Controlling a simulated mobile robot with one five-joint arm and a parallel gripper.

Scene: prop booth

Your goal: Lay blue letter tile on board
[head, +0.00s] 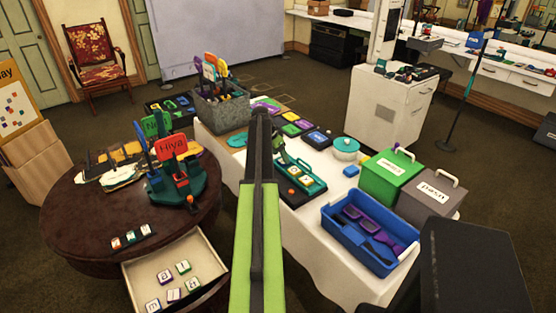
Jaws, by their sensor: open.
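Several white letter tiles with coloured edges lie in the open drawer (208,247) of the round table at lower left. The tile (153,305) marked "m" seems to have a blue edge; the colours are too small to be sure. A teal board (316,188) with a couple of letter tiles on it lies on the white-clothed table. I take this as the board. My green and dark arm crosses the middle. My gripper (291,161) shows small beyond it, above or beside the board, open. Its fingertips are hard to make out, and the arm hides part of this area.
The round dark table (85,222) carries a teal sign holder and a few small tiles. On the white table stand a grey bin (222,108) of signs, green (390,177) and grey boxes, and a blue tray (338,238) with purple items. Carpet is clear behind.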

